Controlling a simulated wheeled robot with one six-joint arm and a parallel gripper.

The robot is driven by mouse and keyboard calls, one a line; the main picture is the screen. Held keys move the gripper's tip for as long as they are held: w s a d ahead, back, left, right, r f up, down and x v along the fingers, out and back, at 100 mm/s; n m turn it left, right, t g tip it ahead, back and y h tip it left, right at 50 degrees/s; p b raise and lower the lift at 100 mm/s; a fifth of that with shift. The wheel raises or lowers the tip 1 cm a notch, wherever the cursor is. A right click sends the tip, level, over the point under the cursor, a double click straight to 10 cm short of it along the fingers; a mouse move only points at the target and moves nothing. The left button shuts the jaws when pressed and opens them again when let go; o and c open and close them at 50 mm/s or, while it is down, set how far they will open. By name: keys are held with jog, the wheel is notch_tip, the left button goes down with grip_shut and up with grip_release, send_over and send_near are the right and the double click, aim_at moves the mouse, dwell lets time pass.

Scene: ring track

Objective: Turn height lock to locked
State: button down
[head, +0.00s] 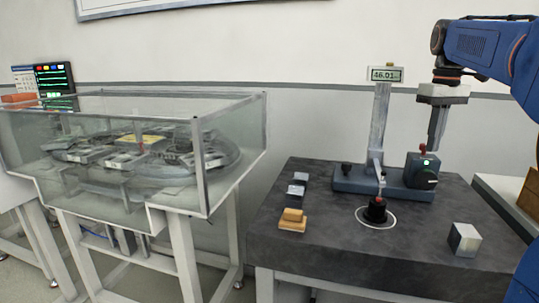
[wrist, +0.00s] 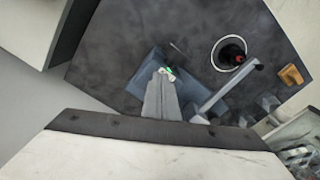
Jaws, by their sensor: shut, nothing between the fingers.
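A height gauge stands on the dark stone table (head: 320,240), with a blue-grey base (head: 370,182), an upright column (head: 380,115) and a display (head: 385,74) reading about 46.01. A black unit (head: 421,171) with a lit green light and a small red mark sits at the base's right end. A small dark knob (head: 346,168) is at its left end. I cannot tell which is the height lock. My gripper (head: 433,148) points down, shut and empty, just above the black unit. In the wrist view, its fingertips (wrist: 160,78) cover most of that unit; contact is unclear.
A black round part with a red top (head: 376,210) stands inside a white ring under the gauge's arm. A glass-cased ring track (head: 140,150) stands left.

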jog(key=shift+a, duration=0.4)
dwell(0.3)
jog(key=shift+s, duration=0.1)
jog(key=shift+s+a, duration=0.1)
jog(key=shift+s, duration=0.15)
notch_tip(320, 180, up, 6)
dwell(0.6)
jog(key=shift+w+d+f, duration=0.15)
jog(key=shift+d+f, duration=0.2)
jog(key=shift+f, duration=0.6)
jog(key=shift+w+d+f, duration=0.1)
jog(key=shift+d+f, duration=0.2)
jog(key=shift+f, duration=0.65)
jog(key=shift+w+d+f, duration=0.15)
jog(key=shift+d+f, duration=0.2)
jog(key=shift+f, duration=0.75)
